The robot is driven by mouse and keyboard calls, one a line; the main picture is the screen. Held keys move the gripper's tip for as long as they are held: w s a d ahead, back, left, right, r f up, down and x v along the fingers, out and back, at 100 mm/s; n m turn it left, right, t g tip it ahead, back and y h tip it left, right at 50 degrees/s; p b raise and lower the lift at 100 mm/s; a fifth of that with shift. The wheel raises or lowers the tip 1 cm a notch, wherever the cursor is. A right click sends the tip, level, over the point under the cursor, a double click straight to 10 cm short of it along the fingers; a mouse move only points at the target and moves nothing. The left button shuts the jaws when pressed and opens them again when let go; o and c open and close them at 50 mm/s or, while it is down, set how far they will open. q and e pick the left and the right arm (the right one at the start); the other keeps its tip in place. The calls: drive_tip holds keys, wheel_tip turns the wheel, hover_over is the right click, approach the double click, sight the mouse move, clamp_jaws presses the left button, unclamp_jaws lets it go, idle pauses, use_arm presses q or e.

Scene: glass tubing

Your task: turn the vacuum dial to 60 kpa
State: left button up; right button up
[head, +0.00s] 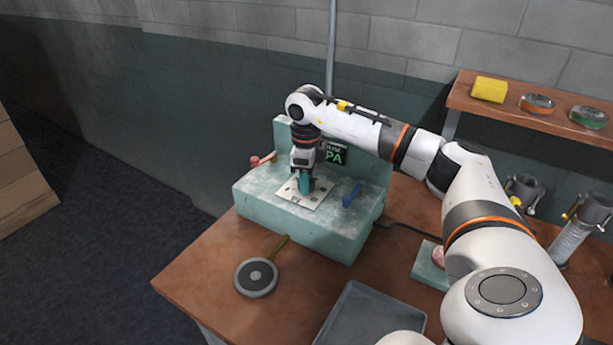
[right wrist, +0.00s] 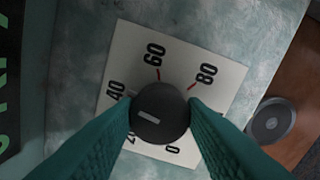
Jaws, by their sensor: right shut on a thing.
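The vacuum dial is a round black knob (right wrist: 160,117) with a pale pointer mark on its left side. It sits on a white scale plate (right wrist: 225,85) printed 0, 20, 40, 60 and 80. The mark points left, roughly between 20 and 40; 60 is at the top. My right gripper (right wrist: 160,112) is shut on the knob, one teal finger on each side. In the head view the right gripper (head: 305,184) points down onto the plate (head: 318,198) on top of the teal unit (head: 300,235). The knob is hidden there. My left gripper is out of view.
A green-lettered display (head: 336,155) is partly covered by my arm. A blue handle (head: 352,195) and a red handle (head: 263,159) flank the plate. A round grey disc (head: 256,278) and a grey tray (head: 370,315) lie on the brown table (head: 190,270).

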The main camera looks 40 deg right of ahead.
drive_tip(key=m+p, duration=0.1)
drive_tip(key=m, duration=0.4)
drive_tip(key=shift+r, duration=0.1)
drive_tip(key=m, duration=0.5)
drive_tip(key=shift+p, duration=0.4)
drive_tip(key=o, duration=1)
drive_tip(key=r+b, duration=0.1)
drive_tip(key=r, duration=1.1)
drive_tip(key=shift+w+a+b, duration=0.1)
drive_tip(key=shift+a+b, duration=0.1)
drive_tip(key=shift+b, duration=0.2)
